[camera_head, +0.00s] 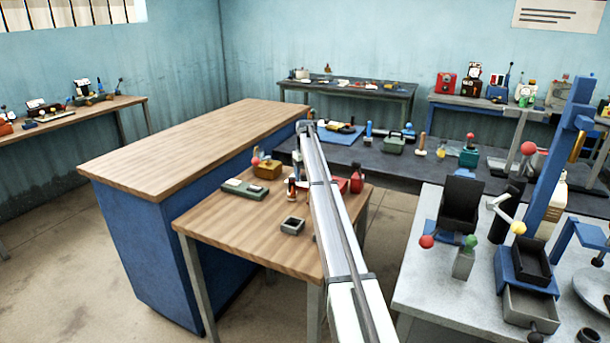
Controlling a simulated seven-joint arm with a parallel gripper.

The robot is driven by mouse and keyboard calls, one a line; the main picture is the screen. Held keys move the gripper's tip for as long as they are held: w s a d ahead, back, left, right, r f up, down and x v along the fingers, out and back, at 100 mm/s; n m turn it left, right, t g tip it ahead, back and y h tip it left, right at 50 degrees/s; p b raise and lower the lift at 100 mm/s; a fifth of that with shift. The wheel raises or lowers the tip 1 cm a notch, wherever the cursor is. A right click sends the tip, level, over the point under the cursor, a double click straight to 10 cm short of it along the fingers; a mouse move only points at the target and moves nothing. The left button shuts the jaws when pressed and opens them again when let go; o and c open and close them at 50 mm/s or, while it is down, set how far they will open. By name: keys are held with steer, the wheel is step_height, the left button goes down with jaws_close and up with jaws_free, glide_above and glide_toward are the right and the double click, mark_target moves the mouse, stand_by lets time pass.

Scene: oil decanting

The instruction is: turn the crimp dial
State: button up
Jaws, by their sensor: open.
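I cannot make out with certainty which thing is the crimp dial. On the small wooden table (215,222), a flat green device (244,189) with pale plates on top lies at the left. A brown box-like device (267,170) stands behind it, with a red ball knob (256,161) beside it. My arm reaches from the bottom middle to above this table. My gripper (297,180) hangs at its far end, small and partly hidden by the arm. It is open, and I see nothing held in it.
A small grey open box (292,226) sits near the table's front. Red items (356,182) stand right of my arm. The large wooden-topped blue counter (190,143) is bare. The pale right bench (415,290) carries a black holder (461,205), knobbed levers and a blue post (562,160).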

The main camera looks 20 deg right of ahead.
steer(key=shift+c, duration=0.4)
steer(key=c, duration=1)
steer(key=m, duration=0.4)
steer(key=shift+a+m, duration=0.1)
steer(key=shift+m, duration=2.3)
steer(key=o, duration=1.1)
